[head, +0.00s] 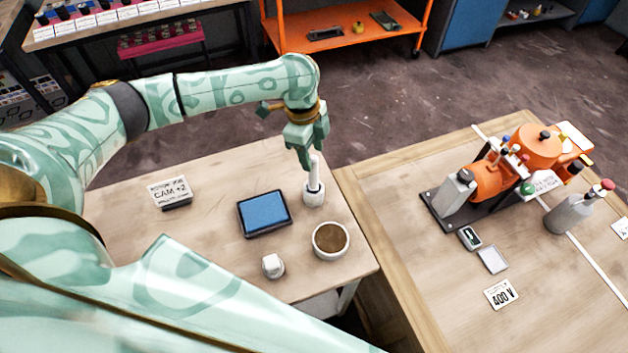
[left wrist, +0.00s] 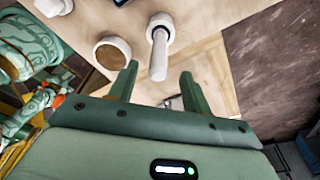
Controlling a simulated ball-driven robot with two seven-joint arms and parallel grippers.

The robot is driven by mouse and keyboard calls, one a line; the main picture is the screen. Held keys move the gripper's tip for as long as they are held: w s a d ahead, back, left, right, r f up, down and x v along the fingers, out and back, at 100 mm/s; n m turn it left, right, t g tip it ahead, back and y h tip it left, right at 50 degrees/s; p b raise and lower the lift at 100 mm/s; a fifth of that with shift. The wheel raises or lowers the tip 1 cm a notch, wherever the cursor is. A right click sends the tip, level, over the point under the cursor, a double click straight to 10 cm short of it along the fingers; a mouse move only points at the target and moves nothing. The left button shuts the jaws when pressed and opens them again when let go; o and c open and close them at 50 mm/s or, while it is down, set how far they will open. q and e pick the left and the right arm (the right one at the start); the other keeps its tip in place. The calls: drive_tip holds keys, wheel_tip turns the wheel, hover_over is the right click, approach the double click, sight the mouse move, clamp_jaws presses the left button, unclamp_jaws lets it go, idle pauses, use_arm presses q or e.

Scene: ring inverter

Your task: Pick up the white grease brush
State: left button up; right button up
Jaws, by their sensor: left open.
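The white grease brush (head: 314,172) stands upright in a white round holder (head: 313,194) near the right side of the left table. In the left wrist view the brush (left wrist: 158,56) points up toward the camera, with its holder (left wrist: 160,22) behind it. My left gripper (head: 305,158) is open and empty, pointing down just above and beside the brush top. In the left wrist view the brush end lies close to the gap between the fingertips (left wrist: 160,70); I see no grip on it. My right gripper is not in view.
A brown-filled bowl (head: 331,240), a small white knobbed item (head: 273,265), a blue-topped tray (head: 264,213) and a "CAM +2" sign (head: 170,192) share the table. The right table holds an orange machine (head: 500,172) and a grey bottle (head: 570,213).

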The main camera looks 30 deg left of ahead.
sight(314, 168)
use_arm(q)
drive_tip(key=shift+d+f, duration=0.1)
drive_tip(key=shift+f, duration=0.4)
drive_tip(key=f, duration=0.1)
drive_tip(key=f+b, duration=0.1)
drive_tip(key=f, duration=0.1)
drive_tip(key=f+b, duration=0.1)
drive_tip(key=shift+s+d+f, duration=0.1)
drive_tip(key=shift+d+f, duration=0.2)
drive_tip(key=shift+f, duration=0.1)
drive_tip(key=shift+r, duration=0.1)
drive_tip(key=c, duration=0.8)
clamp_jaws()
